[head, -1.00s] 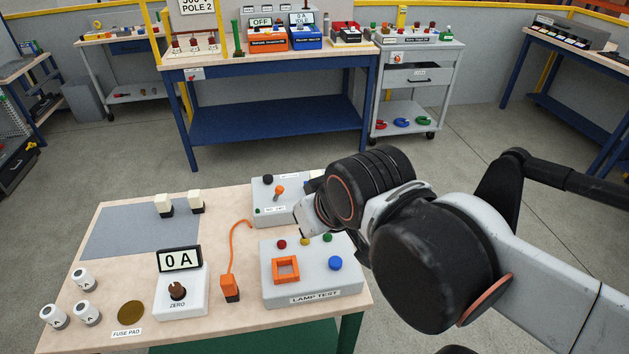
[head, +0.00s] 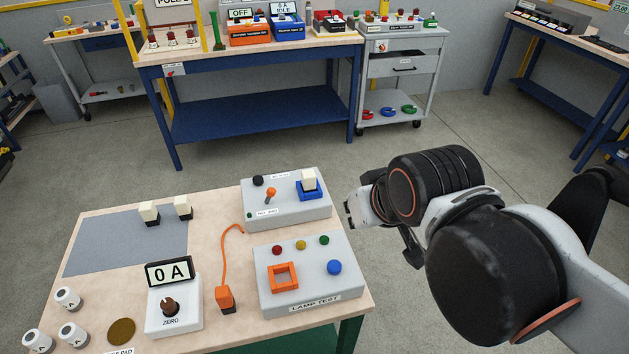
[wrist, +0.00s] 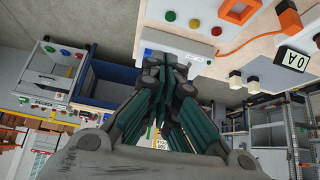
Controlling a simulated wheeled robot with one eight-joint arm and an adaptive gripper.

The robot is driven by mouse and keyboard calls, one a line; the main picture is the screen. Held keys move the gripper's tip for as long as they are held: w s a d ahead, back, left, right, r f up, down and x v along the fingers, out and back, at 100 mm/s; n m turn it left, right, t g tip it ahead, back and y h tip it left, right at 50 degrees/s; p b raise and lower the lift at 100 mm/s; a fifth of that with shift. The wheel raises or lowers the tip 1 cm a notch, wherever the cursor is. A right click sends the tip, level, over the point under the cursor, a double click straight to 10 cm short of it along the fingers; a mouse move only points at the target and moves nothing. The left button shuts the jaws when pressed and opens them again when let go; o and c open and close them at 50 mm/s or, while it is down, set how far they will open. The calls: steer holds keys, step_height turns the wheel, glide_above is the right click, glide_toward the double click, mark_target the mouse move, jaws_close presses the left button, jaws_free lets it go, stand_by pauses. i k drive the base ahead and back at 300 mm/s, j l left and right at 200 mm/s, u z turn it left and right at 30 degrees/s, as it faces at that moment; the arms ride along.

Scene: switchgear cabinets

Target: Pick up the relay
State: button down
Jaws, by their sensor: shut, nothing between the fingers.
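Two relays with cream tops and dark bases, a left relay (head: 149,211) and a right relay (head: 183,206), stand on the grey mat (head: 120,246) in the head view. A third cream relay (head: 309,180) sits in the blue socket (head: 309,193) on the grey test box (head: 262,210). My gripper (head: 350,212) is just right of that box, over the table's right side, and touches no relay. In the wrist view my gripper (wrist: 172,68) has its fingers together with nothing between them. Two cream relays also show there, right of the fingers.
The lamp test box (head: 310,290) stands in front of the grey test box. An orange probe (head: 226,297) with a cord, a 0 A meter (head: 173,310) and white cylinders (head: 68,298) lie left. A blue bench (head: 250,107) stands behind, across open floor.

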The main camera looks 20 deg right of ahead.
mark_target(308, 176)
steer(key=j+z, duration=0.25)
steer(key=j, duration=0.2)
steer(key=k+j+z, duration=0.2)
steer(key=j, duration=0.2)
steer(key=j+z, duration=0.25)
steer(key=j, duration=0.4)
steer(key=l, duration=0.25)
